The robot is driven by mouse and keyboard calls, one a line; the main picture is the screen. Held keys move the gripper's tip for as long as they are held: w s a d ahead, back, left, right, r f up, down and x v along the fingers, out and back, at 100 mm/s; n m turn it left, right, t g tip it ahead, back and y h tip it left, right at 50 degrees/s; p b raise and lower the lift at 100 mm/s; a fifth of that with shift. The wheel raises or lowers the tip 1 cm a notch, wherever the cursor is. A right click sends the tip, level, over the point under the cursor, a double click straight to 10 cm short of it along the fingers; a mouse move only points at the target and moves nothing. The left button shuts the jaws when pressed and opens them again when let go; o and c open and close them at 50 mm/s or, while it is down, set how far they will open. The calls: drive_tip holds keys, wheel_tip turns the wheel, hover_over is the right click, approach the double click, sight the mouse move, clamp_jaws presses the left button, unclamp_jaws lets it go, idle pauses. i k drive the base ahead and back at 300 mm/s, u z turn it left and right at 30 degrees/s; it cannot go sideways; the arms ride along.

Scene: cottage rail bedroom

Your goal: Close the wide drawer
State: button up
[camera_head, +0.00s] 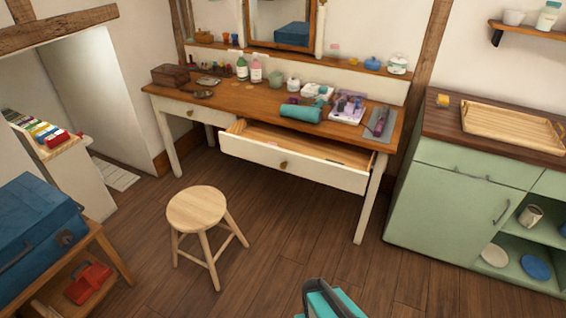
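The wide drawer (320,172) of the dressing table (245,97) is pulled partly open. Its cream front has one round brass-coloured knob (284,165) near the middle. Part of its wooden inside shows between the front and the tabletop; the back of the inside is hidden under the top. I cannot make out my gripper or its fingers in this view. A teal and grey part (330,302) shows at the bottom edge, cut off by the frame, well apart from the drawer. I cannot tell for sure what it is.
A round wooden stool (196,209) stands on the floor in front and left of the drawer. A narrower drawer (190,110) at the left looks shut. A green cabinet (455,203) stands at the right. Bottles and boxes crowd the tabletop. The floor (300,235) before the drawer is clear.

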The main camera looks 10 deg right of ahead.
sight(304, 138)
drive_tip(key=u, duration=0.1)
drive_tip(key=i, duration=0.95)
drive_tip(key=z, duration=1)
drive_tip(key=k, duration=0.15)
drive_tip(key=u, duration=2.9)
drive_tip(key=k, duration=0.15)
drive_tip(key=u, duration=0.15)
